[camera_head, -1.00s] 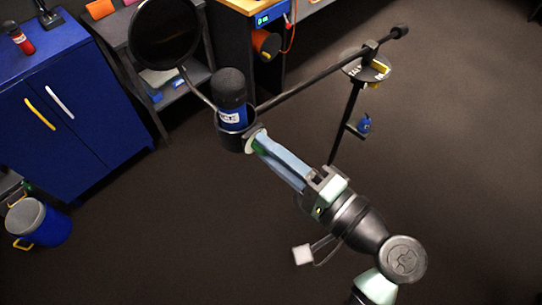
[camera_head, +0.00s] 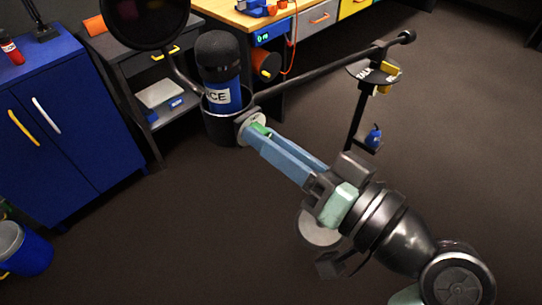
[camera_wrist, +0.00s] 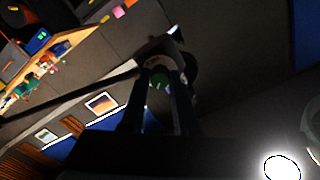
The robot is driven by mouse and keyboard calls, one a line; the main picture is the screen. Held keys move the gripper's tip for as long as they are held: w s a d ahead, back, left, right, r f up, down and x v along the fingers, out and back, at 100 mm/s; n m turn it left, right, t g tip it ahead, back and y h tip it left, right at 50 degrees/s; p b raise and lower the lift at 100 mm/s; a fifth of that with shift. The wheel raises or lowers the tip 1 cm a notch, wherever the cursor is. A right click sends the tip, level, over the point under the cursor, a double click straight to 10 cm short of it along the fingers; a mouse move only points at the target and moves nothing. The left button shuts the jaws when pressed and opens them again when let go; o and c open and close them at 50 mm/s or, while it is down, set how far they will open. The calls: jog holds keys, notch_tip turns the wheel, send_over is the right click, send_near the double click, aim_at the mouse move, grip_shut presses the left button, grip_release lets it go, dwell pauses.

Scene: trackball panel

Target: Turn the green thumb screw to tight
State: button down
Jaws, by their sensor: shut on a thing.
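The green thumb screw (camera_head: 262,129) sits on a pale round disc (camera_head: 249,127) at the side of the dark cup that holds the microphone (camera_head: 222,92). Only a small part of the screw shows in the head view; the fingers cover the rest. My gripper (camera_head: 256,137) has its long blue fingers shut on the screw, reaching up from the lower right. In the wrist view the green screw (camera_wrist: 159,82) shows between the two dark fingertips (camera_wrist: 160,85). The screw's turn angle cannot be read.
A boom arm (camera_head: 320,72) runs right from the microphone cup to a stand (camera_head: 356,118) with a small shelf and a blue object. A round black pop filter (camera_head: 145,18) is at upper left. A blue cabinet (camera_head: 65,130) stands left. The floor at right is clear.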

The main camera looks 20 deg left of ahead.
jog(key=n+b, duration=0.3)
jog(key=b, duration=0.1)
jog(key=shift+f+n, duration=0.1)
jog(key=shift+n, duration=0.2)
dwell(0.4)
jog(key=c, duration=0.7)
grip_release()
jog(key=shift+o, duration=0.2)
jog(key=v, duration=1.3)
